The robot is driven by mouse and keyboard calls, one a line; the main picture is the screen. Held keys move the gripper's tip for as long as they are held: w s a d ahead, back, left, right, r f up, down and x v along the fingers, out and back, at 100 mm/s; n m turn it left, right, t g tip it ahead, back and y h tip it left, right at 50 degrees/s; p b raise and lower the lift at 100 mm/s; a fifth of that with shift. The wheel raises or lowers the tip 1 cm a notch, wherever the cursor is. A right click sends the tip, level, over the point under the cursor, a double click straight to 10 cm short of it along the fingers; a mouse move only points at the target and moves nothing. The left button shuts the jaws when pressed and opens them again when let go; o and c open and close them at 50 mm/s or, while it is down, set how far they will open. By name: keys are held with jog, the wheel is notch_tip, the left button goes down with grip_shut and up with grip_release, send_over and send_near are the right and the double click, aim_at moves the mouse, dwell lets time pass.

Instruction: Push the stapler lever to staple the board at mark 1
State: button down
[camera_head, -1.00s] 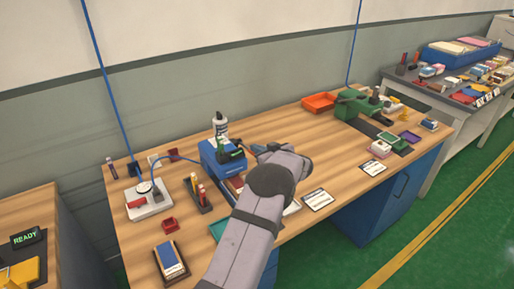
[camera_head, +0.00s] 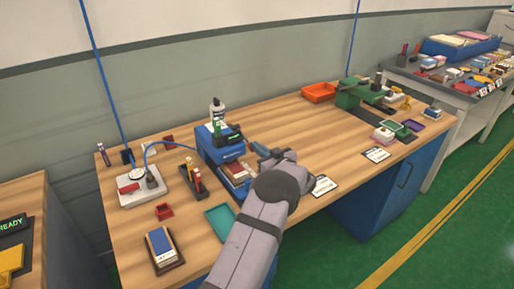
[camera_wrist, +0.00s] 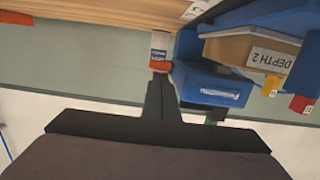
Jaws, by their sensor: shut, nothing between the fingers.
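The blue stapler machine (camera_head: 218,152) stands near the middle of the wooden bench, with a dark green-and-black part on top. A reddish-brown board (camera_head: 238,172) lies at its front. The wrist view, upside down, shows the blue machine (camera_wrist: 212,86) and a tan block labelled "DEPTH 2" (camera_wrist: 240,48) with yellow and red tags. I cannot make out mark 1 or clearly tell the lever. My gripper (camera_head: 257,148) is just right of the machine, partly hidden by my arm. In the wrist view its dark fingers (camera_wrist: 161,98) are together and empty.
A teal tray (camera_head: 221,219) lies in front. A pen holder (camera_head: 195,183) and a white device (camera_head: 143,187) are left. A green machine (camera_head: 358,93) and an orange tray (camera_head: 319,92) stand right. Bench between is mostly clear.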

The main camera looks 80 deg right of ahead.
jog(key=shift+a+f, duration=0.2)
jog(key=shift+f, duration=0.65)
jog(key=shift+s+a, duration=0.1)
jog(key=shift+s, duration=0.05)
jog(key=shift+s+a, duration=0.2)
jog(key=shift+s, duration=0.05)
jog(key=s+a+r+b, duration=0.1)
jog(key=s+a+r, duration=0.1)
jog(key=s+a, duration=0.2)
jog(key=shift+s+r, duration=0.15)
jog(key=shift+r, duration=0.05)
jog(key=shift+a, duration=0.1)
